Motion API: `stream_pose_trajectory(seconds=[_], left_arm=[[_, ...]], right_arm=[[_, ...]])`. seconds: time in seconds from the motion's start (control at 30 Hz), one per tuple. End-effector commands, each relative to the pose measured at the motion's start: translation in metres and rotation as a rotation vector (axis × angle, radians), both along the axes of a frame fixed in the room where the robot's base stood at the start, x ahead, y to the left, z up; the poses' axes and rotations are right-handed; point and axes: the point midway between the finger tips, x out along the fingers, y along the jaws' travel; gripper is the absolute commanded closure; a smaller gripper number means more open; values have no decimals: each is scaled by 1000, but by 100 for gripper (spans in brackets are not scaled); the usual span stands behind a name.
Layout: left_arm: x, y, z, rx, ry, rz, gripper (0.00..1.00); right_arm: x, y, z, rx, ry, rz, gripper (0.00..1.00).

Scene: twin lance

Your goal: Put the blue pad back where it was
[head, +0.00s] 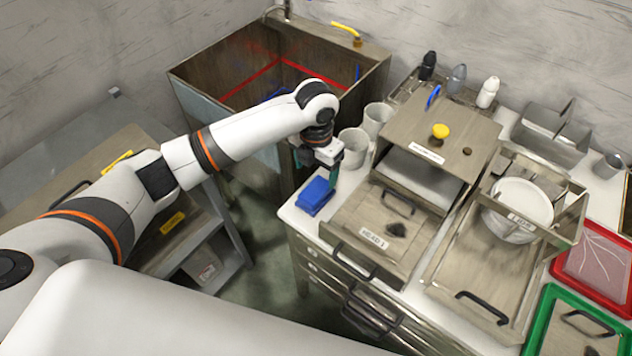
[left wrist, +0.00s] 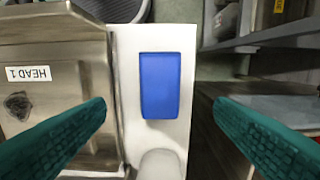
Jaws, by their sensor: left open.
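The blue pad (head: 315,196) lies flat on the white counter's front left corner, left of the metal box labelled HEAD 1 (head: 375,240). In the left wrist view the blue pad (left wrist: 167,85) shows whole as a plain blue rectangle on the narrow white strip. My left gripper (head: 336,172) hangs over the counter just behind and right of the pad in the head view. Its two green fingers (left wrist: 160,106) are spread wide with nothing between them. The pad appears between the fingertip lines, apart from both. My right gripper is not in view.
White mugs (head: 352,146) stand close behind my left gripper. A metal sink (head: 210,75) is at the back left. A raised box with a yellow knob (head: 440,131) stands right of the gripper. A gap of floor (head: 265,235) separates the counter from the left bench.

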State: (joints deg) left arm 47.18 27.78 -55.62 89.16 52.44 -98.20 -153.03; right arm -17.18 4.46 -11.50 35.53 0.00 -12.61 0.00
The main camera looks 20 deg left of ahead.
Motion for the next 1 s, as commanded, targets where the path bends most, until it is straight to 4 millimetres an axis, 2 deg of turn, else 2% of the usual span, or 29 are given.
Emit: stream_pose_trajectory(seconds=[0.1,0.3,1.0], left_arm=[[1,0,19,-1,-2,0,22],[0,0,33,0,1,0,22],[-1,0,34,0,2,0,22]], right_arm=[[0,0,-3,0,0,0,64],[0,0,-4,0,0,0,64],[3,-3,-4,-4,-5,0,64]])
